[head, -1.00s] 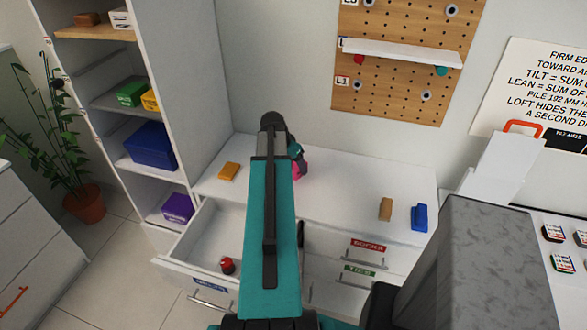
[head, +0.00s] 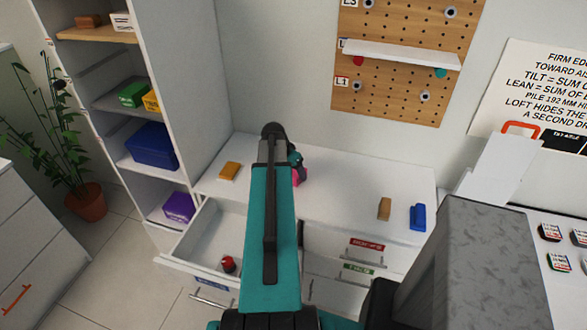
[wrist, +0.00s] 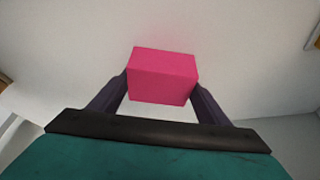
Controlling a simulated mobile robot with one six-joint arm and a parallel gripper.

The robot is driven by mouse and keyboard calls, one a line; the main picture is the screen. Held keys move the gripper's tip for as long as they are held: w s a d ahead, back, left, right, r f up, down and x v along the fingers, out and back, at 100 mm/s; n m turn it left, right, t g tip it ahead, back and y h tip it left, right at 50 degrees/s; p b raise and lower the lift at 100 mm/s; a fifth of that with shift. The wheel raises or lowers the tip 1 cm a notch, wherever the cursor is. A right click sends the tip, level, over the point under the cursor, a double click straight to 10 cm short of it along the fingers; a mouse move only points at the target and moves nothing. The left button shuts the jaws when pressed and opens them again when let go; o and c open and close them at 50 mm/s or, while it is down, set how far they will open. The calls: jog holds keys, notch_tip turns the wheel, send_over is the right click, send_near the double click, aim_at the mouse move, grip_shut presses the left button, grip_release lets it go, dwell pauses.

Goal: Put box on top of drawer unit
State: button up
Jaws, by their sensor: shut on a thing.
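A pink box (wrist: 162,76) is between the two fingers of my gripper (wrist: 160,98) in the wrist view, and the gripper is shut on it. In the head view only a bit of the pink box (head: 299,177) shows beside my arm, over the white top of the drawer unit (head: 340,195). Most of the gripper is hidden behind my arm there. I cannot tell whether the box touches the top.
An orange block (head: 229,171), a tan block (head: 384,208) and a blue item (head: 418,217) stand on the top. An open drawer (head: 205,240) holds a red item (head: 228,264). A shelf unit (head: 190,90) stands left; a pegboard (head: 400,100) hangs behind.

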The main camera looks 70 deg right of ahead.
jog(key=shift+f, duration=0.15)
jog(key=o, duration=1.1)
jog(key=shift+r, duration=0.25)
jog(key=b+v, duration=0.3)
jog(key=v, duration=0.9)
